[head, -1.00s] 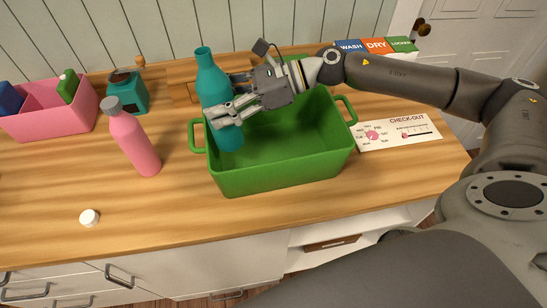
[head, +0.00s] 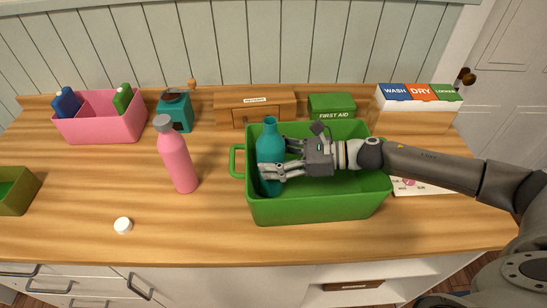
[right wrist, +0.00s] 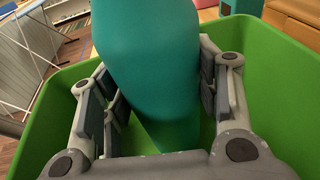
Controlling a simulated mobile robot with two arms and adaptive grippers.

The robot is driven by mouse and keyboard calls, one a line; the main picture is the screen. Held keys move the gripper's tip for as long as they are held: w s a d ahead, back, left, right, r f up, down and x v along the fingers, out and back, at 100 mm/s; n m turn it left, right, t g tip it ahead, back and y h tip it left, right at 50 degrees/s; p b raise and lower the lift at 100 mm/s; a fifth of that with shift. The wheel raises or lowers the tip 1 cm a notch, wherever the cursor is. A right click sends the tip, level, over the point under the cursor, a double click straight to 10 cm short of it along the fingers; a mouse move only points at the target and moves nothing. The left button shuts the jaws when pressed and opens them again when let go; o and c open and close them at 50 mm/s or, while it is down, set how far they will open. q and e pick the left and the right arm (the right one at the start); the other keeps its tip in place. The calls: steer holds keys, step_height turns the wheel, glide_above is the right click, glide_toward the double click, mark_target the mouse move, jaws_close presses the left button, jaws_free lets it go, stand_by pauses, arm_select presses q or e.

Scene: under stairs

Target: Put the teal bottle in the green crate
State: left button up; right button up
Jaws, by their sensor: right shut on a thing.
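The teal bottle (head: 270,146) stands roughly upright inside the green crate (head: 318,208), at its left end. My right gripper (head: 283,160) is shut on the bottle's body. In the right wrist view the bottle (right wrist: 150,60) fills the middle between the two fingers (right wrist: 165,100), with the green crate walls (right wrist: 262,85) on both sides. The bottle's base is low in the crate; whether it touches the floor cannot be told. My left gripper is not in view.
A pink bottle (head: 176,158) stands left of the crate, with a white cap (head: 123,225) nearby. A pink bin (head: 100,128), a teal grinder (head: 175,112), a wooden box (head: 243,108) and a green first aid box (head: 332,106) stand behind. The front left counter is mostly clear.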

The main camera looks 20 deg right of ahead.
steer(key=shift+f, duration=0.35)
steer(key=shift+f, duration=0.15)
steer(key=o, duration=1.1)
